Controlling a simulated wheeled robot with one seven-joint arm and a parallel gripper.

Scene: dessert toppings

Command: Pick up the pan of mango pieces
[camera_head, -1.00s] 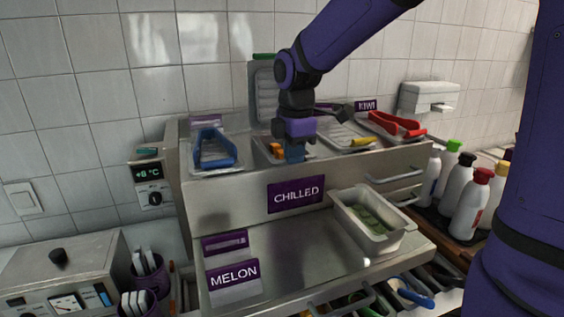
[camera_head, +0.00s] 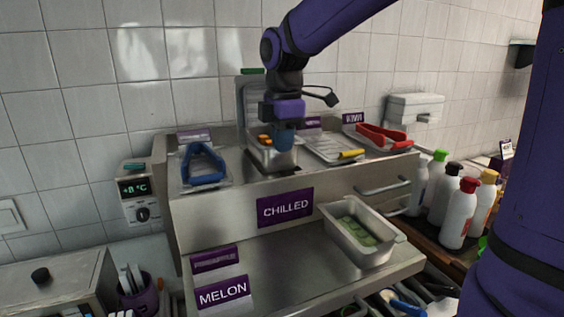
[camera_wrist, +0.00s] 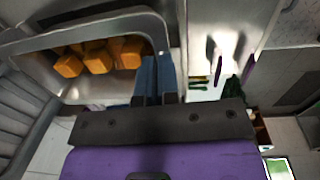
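The metal pan of mango pieces (camera_head: 262,157) shows its side wall above the opening in the upper deck of the chilled station. Orange mango pieces (camera_head: 265,140) lie in it; they also show in the wrist view (camera_wrist: 97,58). My gripper (camera_head: 284,141) points down at the pan's right side. In the wrist view its blue fingers (camera_wrist: 156,78) are close together on the pan's rim (camera_wrist: 90,27), shut on the wall. The pan looks roughly level. Its far end is cut off in the wrist view.
A raised lid (camera_head: 247,100) stands behind the pan. Bottles (camera_head: 458,215) stand right.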

